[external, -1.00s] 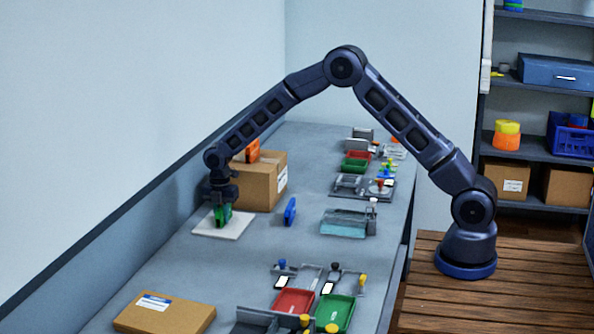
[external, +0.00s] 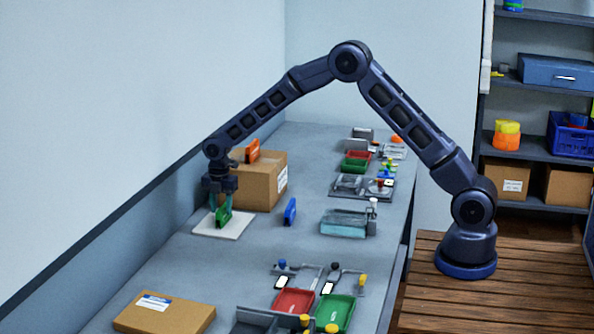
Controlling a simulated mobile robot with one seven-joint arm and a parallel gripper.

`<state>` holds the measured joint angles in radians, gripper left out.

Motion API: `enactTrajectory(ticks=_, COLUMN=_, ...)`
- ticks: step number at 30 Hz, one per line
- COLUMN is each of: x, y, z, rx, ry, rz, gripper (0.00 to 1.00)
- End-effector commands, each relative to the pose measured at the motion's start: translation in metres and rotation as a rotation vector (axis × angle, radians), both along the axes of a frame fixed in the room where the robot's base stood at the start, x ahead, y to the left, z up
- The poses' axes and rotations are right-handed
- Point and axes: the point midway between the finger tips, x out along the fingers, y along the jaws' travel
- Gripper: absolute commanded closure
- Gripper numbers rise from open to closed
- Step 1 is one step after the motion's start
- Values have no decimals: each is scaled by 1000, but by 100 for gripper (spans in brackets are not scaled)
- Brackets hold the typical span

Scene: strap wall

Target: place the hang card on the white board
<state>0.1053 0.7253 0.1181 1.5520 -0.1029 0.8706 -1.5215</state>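A green card (external: 224,217) stands, a little tilted, on the white board (external: 205,227), which lies flat on the bench by the wall. It looks like the hang card. My gripper (external: 219,207) is right above the board with its fingers spread apart, around the top of the green card. The fingers look clear of the card, though a light touch cannot be ruled out at this size.
A cardboard box (external: 262,185) with an orange card (external: 253,151) on top stands just behind the board. A blue card (external: 290,211) stands to the right. Trays (external: 295,301) and fixtures line the bench's right side.

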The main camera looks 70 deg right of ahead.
Motion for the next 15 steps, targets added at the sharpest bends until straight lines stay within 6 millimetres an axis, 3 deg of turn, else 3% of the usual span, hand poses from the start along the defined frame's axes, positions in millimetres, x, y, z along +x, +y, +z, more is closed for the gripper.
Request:
enactTrajectory(ticks=6, x=1, y=0, z=45, rx=0, ry=-2, rz=-1, gripper=60)
enactTrajectory(ticks=15, x=0, y=0, z=82, rx=0, ry=-1, rz=-1, gripper=60)
